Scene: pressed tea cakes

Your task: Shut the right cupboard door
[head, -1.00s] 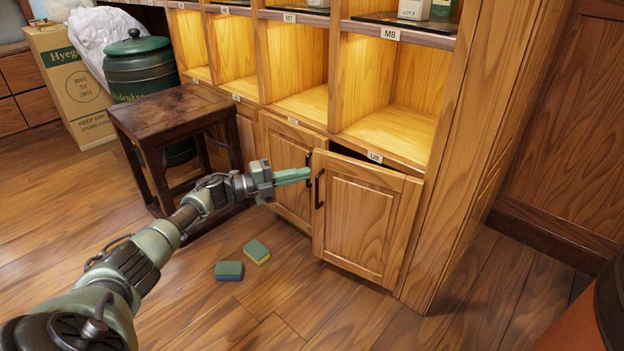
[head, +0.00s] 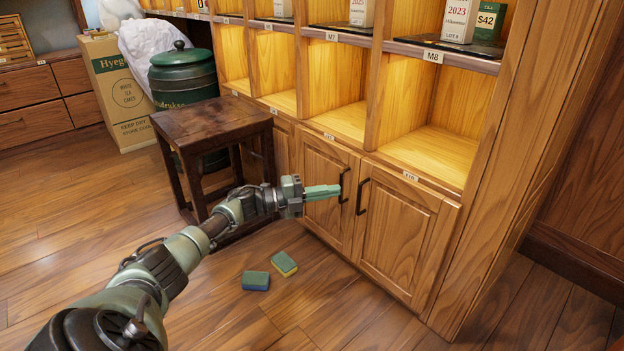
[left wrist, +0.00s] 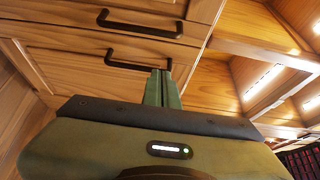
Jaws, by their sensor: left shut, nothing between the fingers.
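The right cupboard door (head: 402,235) is a wood panel with a dark bar handle (head: 362,196) near its left edge. It looks flush with the cabinet front, beside the left door (head: 326,190) and its own dark handle (head: 341,186). My left gripper (head: 338,190) is shut and empty, its green fingers in front of the left door close to that door's handle. In the left wrist view the fingers (left wrist: 162,88) point at the door fronts, near one of the two handles. Whether they touch it I cannot tell. My right gripper is not in view.
A dark wooden stool (head: 213,122) stands left of the doors, before a green canister (head: 183,75). Two sponges (head: 270,271) lie on the floor below the doors. Lit open shelves (head: 432,150) sit above.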

